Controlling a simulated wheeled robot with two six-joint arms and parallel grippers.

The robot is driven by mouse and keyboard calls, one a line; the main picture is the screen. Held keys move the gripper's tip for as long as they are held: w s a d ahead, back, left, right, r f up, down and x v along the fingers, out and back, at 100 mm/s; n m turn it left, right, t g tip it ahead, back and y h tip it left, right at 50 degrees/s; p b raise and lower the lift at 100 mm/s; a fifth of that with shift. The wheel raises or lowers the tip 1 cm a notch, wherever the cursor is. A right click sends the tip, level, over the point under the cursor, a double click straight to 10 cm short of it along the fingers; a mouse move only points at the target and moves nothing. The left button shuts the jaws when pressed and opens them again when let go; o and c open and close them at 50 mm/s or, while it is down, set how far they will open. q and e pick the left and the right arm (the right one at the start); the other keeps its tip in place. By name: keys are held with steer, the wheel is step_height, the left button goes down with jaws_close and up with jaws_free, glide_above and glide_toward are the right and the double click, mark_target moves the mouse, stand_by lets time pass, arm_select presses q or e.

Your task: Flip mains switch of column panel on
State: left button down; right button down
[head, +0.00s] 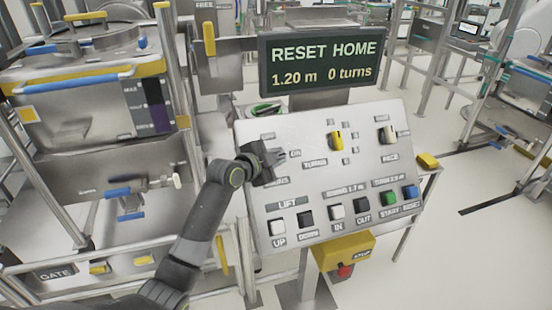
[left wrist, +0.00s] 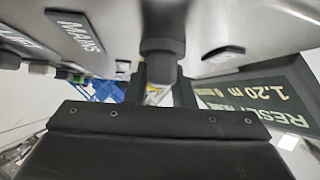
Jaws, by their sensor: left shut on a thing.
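The column panel (head: 315,125) is a tilted grey plate with knobs and push buttons. My left gripper (head: 275,157) is at the left part of this panel and covers the switch there in the head view. In the left wrist view, a dark switch knob (left wrist: 161,38) stands out from the panel beside a label reading MAINS (left wrist: 78,37). My left gripper's fingers (left wrist: 160,88) are shut on this knob. Which way the switch is turned cannot be told. My right gripper is not in view.
A dark display (head: 322,62) above the panel reads RESET HOME, 1.20 m, 0 turns. Several buttons line the lower edge, above a yellow stop box (head: 343,251). A railed steel machine (head: 95,130) stands left.

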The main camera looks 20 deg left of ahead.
arm_select(q)
steer(key=shift+m+g, duration=0.6)
steer(key=shift+m, duration=0.2)
steer(key=shift+h, duration=0.3)
steer(key=c, duration=1.2)
jaws_free()
steer(key=shift+c, duration=0.2)
steer(key=shift+s, duration=0.1)
steer(key=b+v, duration=0.3)
steer(key=v, duration=1.4)
steer(key=shift+r+b, duration=0.25)
steer(key=shift+b, duration=0.15)
